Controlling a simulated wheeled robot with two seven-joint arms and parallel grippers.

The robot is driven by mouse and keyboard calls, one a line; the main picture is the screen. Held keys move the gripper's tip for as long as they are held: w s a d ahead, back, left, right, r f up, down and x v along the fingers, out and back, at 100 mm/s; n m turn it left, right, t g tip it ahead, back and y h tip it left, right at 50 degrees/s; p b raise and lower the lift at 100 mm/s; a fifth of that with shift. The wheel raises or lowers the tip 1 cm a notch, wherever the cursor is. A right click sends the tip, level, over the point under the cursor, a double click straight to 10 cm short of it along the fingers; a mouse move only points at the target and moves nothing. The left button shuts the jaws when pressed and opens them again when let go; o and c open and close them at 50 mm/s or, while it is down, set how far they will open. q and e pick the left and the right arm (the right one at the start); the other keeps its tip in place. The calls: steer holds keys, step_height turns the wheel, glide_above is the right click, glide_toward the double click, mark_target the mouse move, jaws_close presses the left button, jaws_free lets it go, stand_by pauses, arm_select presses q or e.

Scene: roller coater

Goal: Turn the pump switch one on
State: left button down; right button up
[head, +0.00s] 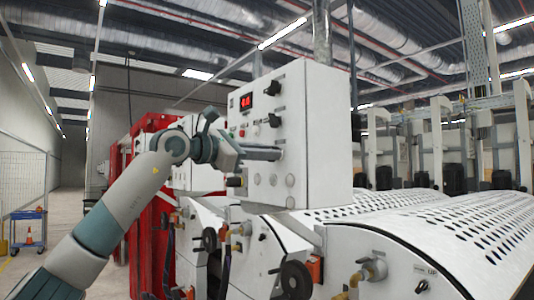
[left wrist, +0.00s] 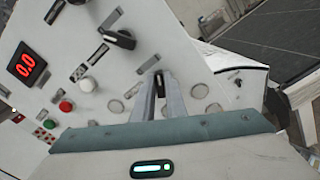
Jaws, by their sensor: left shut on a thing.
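The white control panel (head: 262,105) carries black rotary switches in a column on its right side. My left gripper (head: 280,153) reaches in from the left at the lowest of these, below the upper switch (head: 274,87) and the middle switch (head: 273,120). In the left wrist view my left gripper's fingers (left wrist: 164,82) are closed around a black switch knob (left wrist: 160,84), mostly hidden between them. Another black switch (left wrist: 119,38) shows up and to the left, apart from the fingers. The labels are too small to read. My right gripper is in neither view.
A red digital display (left wrist: 26,65) reads 0.0. A red button (left wrist: 66,106) and a white button (left wrist: 87,84) sit nearby. Round blank covers (left wrist: 199,91) lie beside the fingers. White perforated roller covers (head: 430,215) and a black handwheel (head: 296,279) stand below and right.

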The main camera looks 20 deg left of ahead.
arm_select(q)
steer(key=c, duration=1.8)
jaws_free()
steer(key=shift+s+a, duration=0.15)
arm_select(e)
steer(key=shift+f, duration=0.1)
